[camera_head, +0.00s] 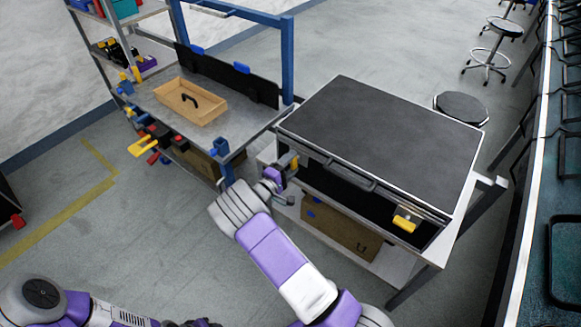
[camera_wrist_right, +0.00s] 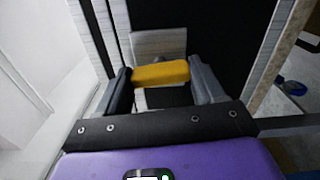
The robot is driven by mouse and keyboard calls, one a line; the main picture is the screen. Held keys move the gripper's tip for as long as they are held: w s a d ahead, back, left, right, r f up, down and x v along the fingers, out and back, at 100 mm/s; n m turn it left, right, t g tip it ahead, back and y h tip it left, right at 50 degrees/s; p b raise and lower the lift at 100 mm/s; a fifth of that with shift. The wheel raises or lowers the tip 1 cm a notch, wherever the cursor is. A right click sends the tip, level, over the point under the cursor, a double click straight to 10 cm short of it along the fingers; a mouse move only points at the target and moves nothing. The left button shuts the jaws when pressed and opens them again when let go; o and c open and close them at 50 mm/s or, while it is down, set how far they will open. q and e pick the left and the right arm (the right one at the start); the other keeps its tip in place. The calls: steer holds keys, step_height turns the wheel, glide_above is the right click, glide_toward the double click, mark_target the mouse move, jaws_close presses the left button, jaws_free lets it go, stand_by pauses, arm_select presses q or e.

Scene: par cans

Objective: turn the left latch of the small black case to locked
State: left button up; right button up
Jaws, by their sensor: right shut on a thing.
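The black case (camera_head: 385,115) lies shut on a light table, with a metal-edged lid and a carry handle on its front. Its left latch (camera_head: 294,161), with a yellow knob, is at the left end of the front, partly hidden by my right gripper (camera_head: 279,187). In the right wrist view, the yellow latch knob (camera_wrist_right: 160,73) sits between the two fingers of my right gripper (camera_wrist_right: 163,87), which is shut on it. The knob lies nearly level across that picture, before a pale metal plate. The right latch (camera_head: 406,218) is also yellow.
A cardboard box (camera_head: 340,229) sits on the shelf under the case. A grey workbench (camera_head: 238,131) with a wooden tray (camera_head: 191,102) and colored clamps stands at the left. Stools (camera_head: 489,50) stand behind at the right. The floor at front left is clear.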

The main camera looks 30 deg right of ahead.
steer(key=shift+m, duration=0.6)
steer(key=o, duration=1)
steer(key=shift+o, duration=0.2)
steer(key=p+v, duration=0.1)
steer(key=v, duration=0.6)
steer(key=shift+s+a, duration=0.15)
steer(key=shift+a, duration=0.1)
